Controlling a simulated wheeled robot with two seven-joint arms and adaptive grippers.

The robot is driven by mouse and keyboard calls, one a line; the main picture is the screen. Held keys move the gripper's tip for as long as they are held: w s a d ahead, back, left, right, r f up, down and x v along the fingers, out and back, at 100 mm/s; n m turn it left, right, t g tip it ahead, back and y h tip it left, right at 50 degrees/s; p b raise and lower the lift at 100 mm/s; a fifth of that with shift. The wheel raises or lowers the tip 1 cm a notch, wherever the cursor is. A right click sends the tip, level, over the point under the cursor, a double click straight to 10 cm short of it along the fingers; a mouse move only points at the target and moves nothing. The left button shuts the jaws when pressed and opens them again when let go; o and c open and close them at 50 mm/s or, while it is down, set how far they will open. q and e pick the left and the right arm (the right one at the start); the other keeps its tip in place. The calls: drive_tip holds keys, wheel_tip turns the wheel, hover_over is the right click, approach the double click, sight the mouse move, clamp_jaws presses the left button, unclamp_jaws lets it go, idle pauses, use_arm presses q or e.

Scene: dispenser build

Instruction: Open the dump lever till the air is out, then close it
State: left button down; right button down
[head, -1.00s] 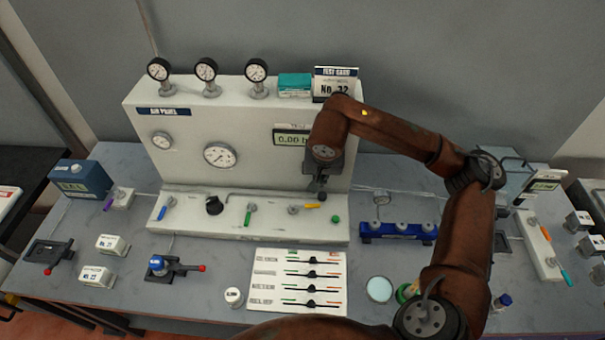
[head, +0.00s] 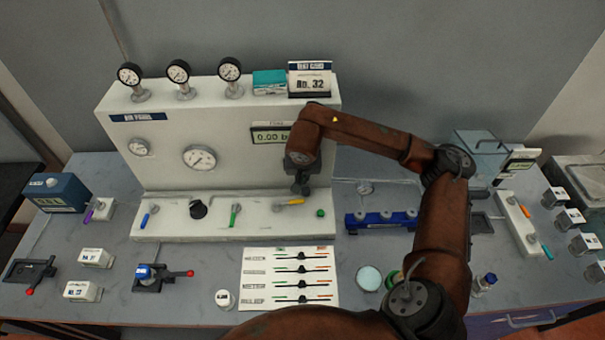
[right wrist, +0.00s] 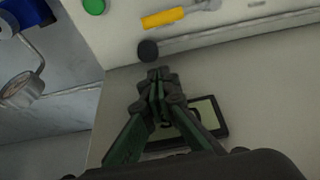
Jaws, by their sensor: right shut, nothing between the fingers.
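The air panel (head: 225,130) has several small levers on its lower ledge: a blue one (head: 149,215), a green one (head: 235,215) and a yellow one (head: 290,202). I cannot read which is marked as the dump lever. The yellow lever lies sideways; it also shows in the right wrist view (right wrist: 163,18). The panel display (head: 270,135) reads 0.00. My right gripper (head: 302,190) is shut and empty, just above the ledge by the yellow lever. In the right wrist view its fingertips (right wrist: 158,75) are close to a black round knob (right wrist: 147,50); contact is unclear. My left gripper is out of view.
A green button (head: 320,212) is right of the yellow lever. A black knob (head: 198,208) stands between the blue and green levers. A blue rack (head: 381,221) is to the right. A printed card (head: 255,275) lies in front. My right arm hides some of the bench.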

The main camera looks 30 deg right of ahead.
sight(290, 202)
drive_tip(key=shift+x, duration=1.1)
drive_tip(key=shift+s+a+f, duration=0.15)
drive_tip(key=shift+s+f, duration=0.05)
drive_tip(key=shift+f, duration=0.1)
drive_tip(key=s, duration=0.1)
drive_tip(key=s+a, duration=0.1)
drive_tip(key=s+p, duration=0.1)
drive_tip(key=shift+a+f, duration=0.2)
drive_tip(key=shift+a, duration=0.15)
drive_tip(key=shift+d+f, duration=0.1)
